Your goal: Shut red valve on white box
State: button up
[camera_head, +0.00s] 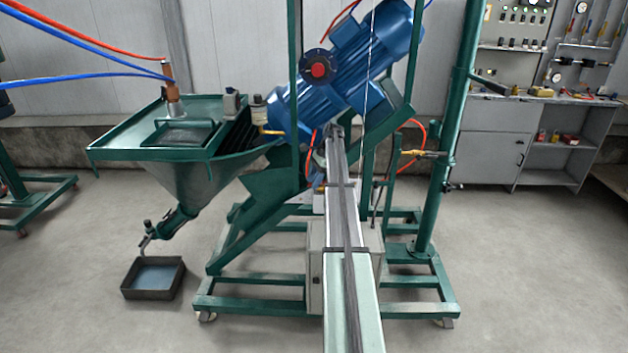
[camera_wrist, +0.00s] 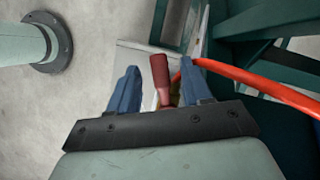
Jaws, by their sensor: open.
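The white box (camera_head: 314,270) stands low inside the green machine frame, partly hidden behind my arm in the head view. In the wrist view, the top of the white box (camera_wrist: 134,62) lies beyond my gripper. The red valve handle (camera_wrist: 160,72) stands up between my two blue fingers, apart from both. A small yellowish part shows at its base. My gripper (camera_wrist: 158,85) is open around the handle. In the head view, my gripper and the valve are hard to make out behind my arm.
A red hose (camera_wrist: 255,78) runs close to the right finger. Green frame beams (camera_wrist: 265,20) lie at the upper right. A green post with a dark flange (camera_wrist: 48,42) is at the upper left. A blue motor (camera_head: 345,75) sits above in the head view.

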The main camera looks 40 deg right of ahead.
grip_shut()
dwell(0.4)
